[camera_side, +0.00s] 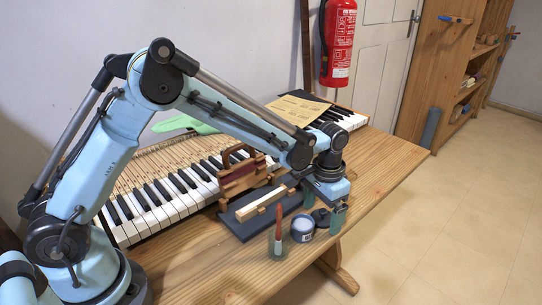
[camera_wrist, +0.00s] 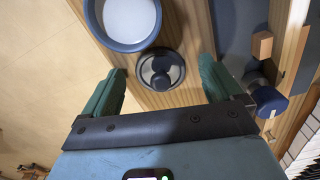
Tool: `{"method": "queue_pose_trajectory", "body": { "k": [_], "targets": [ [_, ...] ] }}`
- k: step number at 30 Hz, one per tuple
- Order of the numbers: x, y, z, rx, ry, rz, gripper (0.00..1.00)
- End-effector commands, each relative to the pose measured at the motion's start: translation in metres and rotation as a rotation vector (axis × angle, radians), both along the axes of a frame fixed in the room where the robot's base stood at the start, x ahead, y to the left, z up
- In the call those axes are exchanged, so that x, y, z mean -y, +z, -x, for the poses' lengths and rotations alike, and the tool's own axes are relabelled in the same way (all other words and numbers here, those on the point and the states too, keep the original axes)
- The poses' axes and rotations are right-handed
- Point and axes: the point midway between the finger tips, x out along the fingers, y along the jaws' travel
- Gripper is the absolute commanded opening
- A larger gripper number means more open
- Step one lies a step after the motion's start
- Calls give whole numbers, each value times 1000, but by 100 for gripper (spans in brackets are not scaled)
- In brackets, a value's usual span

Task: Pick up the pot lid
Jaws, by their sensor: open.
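The pot lid (camera_wrist: 161,72) is a small dark round disc with a knob on top. In the wrist view it lies on the wooden bench between the two green fingers of my gripper (camera_wrist: 161,65), with a gap on each side. In the side view the lid (camera_side: 321,217) is partly hidden by my open gripper (camera_side: 325,205), which is pointed down over it. The pot (camera_wrist: 125,18), blue-rimmed with a white inside, stands right beside the lid; it also shows in the side view (camera_side: 302,228).
A red-and-green upright tool (camera_side: 278,232) stands left of the pot. A dark board (camera_side: 243,226) with a wooden bar (camera_side: 262,205) lies behind. The piano keyboard (camera_side: 165,208) fills the bench's rear. The bench's front edge is close to the lid.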

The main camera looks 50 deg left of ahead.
Motion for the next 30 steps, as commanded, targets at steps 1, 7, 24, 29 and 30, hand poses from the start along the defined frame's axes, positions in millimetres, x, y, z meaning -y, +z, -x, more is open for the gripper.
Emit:
{"method": "queue_pose_trajectory", "body": {
  "k": [1,7,24,29,30],
  "targets": [
    [0,0,0,0,0,0,93],
    [0,0,0,0,0,0,65],
    [0,6,0,0,0,0,34],
    [0,22,0,0,0,0,34],
    [0,28,0,0,0,0,34]
  ]
}}
